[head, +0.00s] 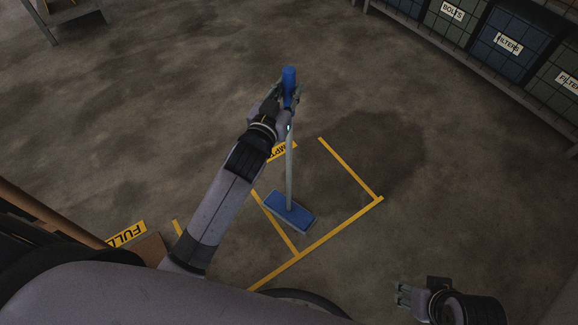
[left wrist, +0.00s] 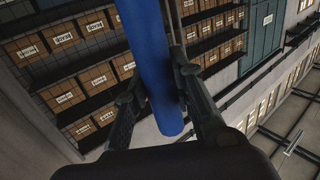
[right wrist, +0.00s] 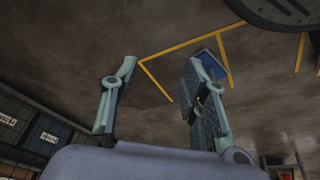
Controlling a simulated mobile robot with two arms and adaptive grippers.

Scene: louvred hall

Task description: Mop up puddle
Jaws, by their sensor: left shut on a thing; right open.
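The mop stands nearly upright in the head view. Its flat blue head (head: 289,211) rests on the floor inside the yellow-marked area, and its blue grip (head: 289,75) is at the top. My left gripper (head: 287,93) is shut around the blue grip, which also shows between its fingers in the left wrist view (left wrist: 154,70). The puddle appears as a dark patch (head: 375,150) on the floor, right of the mop and partly across the yellow lines. My right gripper (head: 402,298) is open and empty at lower right, apart from the mop.
Yellow floor lines (head: 327,236) surround the mop head. A FULL label (head: 127,234) lies at lower left and another yellow label (head: 282,151) is partly behind the mop pole. Labelled bins (head: 500,45) stand on a shelf at upper right. The upper-left floor is mostly clear.

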